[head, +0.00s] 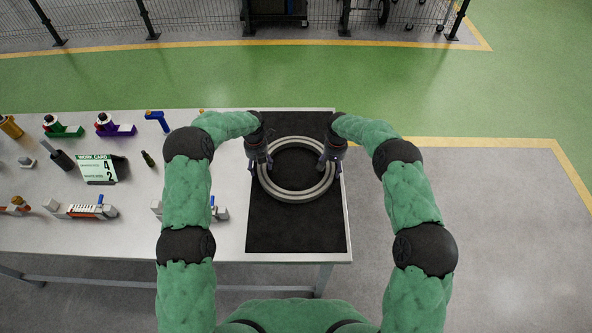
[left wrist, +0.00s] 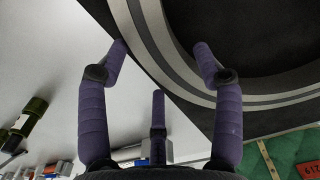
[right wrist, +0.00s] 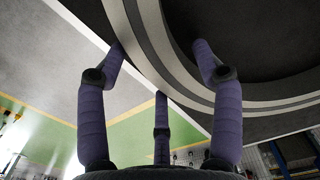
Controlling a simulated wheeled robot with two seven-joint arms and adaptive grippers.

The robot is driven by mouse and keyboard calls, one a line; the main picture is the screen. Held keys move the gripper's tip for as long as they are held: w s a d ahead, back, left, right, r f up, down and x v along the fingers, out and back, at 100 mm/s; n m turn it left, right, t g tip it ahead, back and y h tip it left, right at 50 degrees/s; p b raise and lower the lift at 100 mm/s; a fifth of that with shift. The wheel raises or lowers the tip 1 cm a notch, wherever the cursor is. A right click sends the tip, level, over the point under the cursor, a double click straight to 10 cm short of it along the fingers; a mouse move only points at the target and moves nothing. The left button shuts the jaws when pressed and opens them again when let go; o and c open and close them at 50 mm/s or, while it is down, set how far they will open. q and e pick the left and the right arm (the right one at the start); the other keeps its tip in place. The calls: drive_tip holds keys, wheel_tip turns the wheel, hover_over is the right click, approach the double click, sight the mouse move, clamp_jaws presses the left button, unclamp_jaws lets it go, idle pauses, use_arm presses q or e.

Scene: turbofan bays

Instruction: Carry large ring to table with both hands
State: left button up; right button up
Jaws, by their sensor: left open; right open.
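The large ring (head: 297,195) is grey with lighter bands and lies flat on the black mat (head: 270,235) at the right end of the white table (head: 225,235). My left gripper (head: 260,163) is at the ring's left side. In the left wrist view its purple fingers are spread, with the ring (left wrist: 185,75) passing between and beyond them. My right gripper (head: 328,163) is at the ring's right side. In the right wrist view its fingers are also spread, with the ring (right wrist: 180,75) between and beyond them. I cannot tell whether any finger touches the ring.
Left of the mat, the table holds a work card (head: 97,168), a green-based part (head: 62,128), a purple-based part (head: 115,127), a blue tool (head: 156,120) and a dark bottle (head: 148,158). Another part beside my left forearm is partly hidden. Open floor lies right of the table.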

use_arm(q)
wheel_tip(320, 180, up, 11)
drive_tip(key=shift+r, duration=0.2)
use_arm(e)
wheel_tip(320, 180, up, 12)
idle(0.6)
idle(0.3)
